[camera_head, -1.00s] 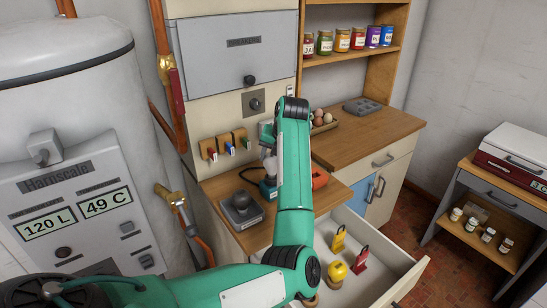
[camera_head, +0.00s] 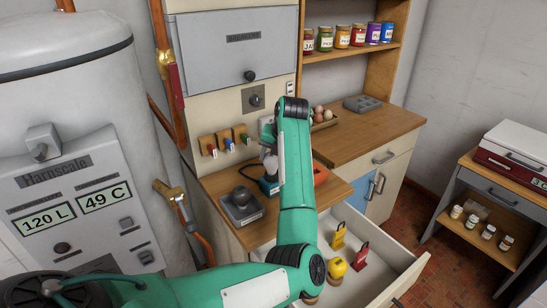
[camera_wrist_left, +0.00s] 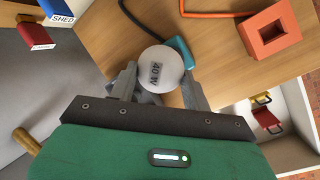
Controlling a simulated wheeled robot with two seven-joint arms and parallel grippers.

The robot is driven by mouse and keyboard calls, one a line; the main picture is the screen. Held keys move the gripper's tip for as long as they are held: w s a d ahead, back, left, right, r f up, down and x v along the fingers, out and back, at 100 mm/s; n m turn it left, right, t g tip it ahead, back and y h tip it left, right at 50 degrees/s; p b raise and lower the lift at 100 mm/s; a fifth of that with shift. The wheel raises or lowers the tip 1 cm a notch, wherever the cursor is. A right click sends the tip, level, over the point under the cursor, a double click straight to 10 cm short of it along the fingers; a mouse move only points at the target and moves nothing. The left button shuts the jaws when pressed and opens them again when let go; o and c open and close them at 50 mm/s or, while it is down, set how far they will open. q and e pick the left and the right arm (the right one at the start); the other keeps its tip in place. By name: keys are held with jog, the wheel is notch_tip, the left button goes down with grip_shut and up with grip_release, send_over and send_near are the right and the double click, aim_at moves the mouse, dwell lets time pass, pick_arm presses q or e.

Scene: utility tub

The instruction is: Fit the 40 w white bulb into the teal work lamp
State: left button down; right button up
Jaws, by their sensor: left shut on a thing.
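The white bulb (camera_wrist_left: 161,70), marked 40 W, is between the fingers of my left gripper (camera_wrist_left: 160,92) in the left wrist view. My left gripper (camera_head: 270,166) is shut on it over the wooden worktop. The teal work lamp (camera_wrist_left: 181,48) shows partly behind the bulb, with a dark cord. In the head view the lamp (camera_head: 268,187) is just below the gripper, partly covered by my arm. I cannot tell whether the bulb touches the lamp's socket. My right gripper is not in view.
An orange block (camera_wrist_left: 276,36) with a square hole lies beside the lamp. A grey device with a dark knob (camera_head: 241,207) stands to its left. An open drawer (camera_head: 392,282) holds red and yellow items. Key tags hang on the panel behind.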

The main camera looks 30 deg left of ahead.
pick_arm(q)
jog(key=c, duration=0.6)
grip_release()
jog(key=shift+f, duration=0.1)
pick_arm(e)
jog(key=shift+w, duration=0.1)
pick_arm(q)
jog(key=b+v, duration=0.2)
jog(key=v, duration=1.2)
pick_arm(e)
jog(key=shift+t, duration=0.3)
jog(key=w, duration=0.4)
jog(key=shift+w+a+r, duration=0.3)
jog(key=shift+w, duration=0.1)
pick_arm(q)
jog(key=shift+f, duration=0.15)
